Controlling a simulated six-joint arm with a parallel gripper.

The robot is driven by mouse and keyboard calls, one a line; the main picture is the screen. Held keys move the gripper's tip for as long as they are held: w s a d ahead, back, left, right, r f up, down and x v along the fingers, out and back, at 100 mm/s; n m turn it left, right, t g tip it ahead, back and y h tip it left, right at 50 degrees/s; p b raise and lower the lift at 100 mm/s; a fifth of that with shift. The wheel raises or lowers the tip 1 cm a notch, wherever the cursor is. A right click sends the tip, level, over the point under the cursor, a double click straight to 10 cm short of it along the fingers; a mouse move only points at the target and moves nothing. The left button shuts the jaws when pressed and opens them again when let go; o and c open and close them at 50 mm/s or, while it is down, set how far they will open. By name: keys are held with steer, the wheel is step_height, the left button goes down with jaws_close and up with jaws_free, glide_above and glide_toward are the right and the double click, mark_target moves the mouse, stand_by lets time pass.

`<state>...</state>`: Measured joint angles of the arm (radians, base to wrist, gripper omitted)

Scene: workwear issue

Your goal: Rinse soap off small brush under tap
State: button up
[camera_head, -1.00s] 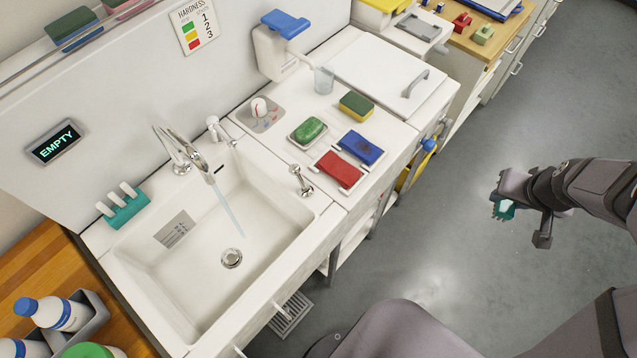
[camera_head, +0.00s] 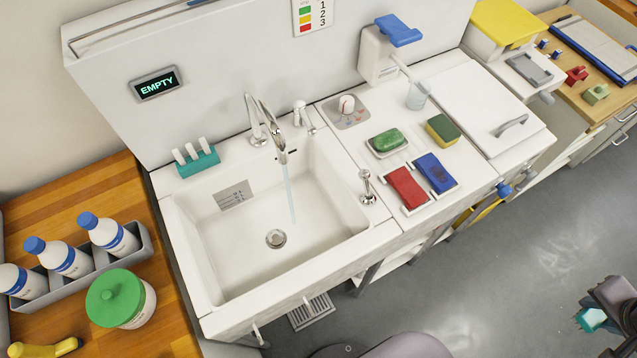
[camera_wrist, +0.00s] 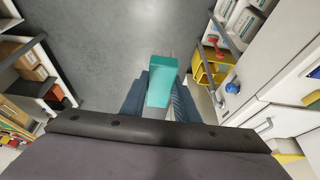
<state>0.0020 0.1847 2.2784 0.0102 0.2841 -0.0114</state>
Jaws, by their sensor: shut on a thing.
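My gripper (camera_head: 607,318) is at the lower right of the head view, out over the floor and well away from the sink. It is shut on a small teal brush (camera_wrist: 163,82), which shows between the fingers in the wrist view. Some pale bristles seem to show at its far end; I cannot tell whether soap is on them. The chrome tap (camera_head: 267,128) stands at the back of the white sink (camera_head: 215,262). A stream of water (camera_head: 290,195) runs from it into the basin, towards the drain. A teal holder (camera_head: 198,163) with white pieces sits on the sink's back left edge.
Right of the sink, the counter holds a green soap bar (camera_head: 388,140), a sponge (camera_head: 442,129), a red pad (camera_head: 407,188), a blue pad (camera_head: 436,172) and a clear cup (camera_head: 417,95). Bottles (camera_head: 108,234) and a green-lidded tub (camera_head: 120,299) stand on the wooden top at left. The basin is clear.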

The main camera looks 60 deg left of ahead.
stand_by(0.3)
steer(key=s+d+b, duration=0.1)
steer(key=d+b, duration=0.2)
steer(key=d, duration=0.5)
stand_by(0.6)
steer(key=shift+s, duration=0.1)
stand_by(1.2)
steer(key=d+r+p, duration=0.1)
steer(key=d+r, duration=0.3)
steer(key=d, duration=0.1)
steer(key=shift+s, duration=0.4)
steer(key=shift+a, duration=0.1)
stand_by(0.3)
stand_by(1.2)
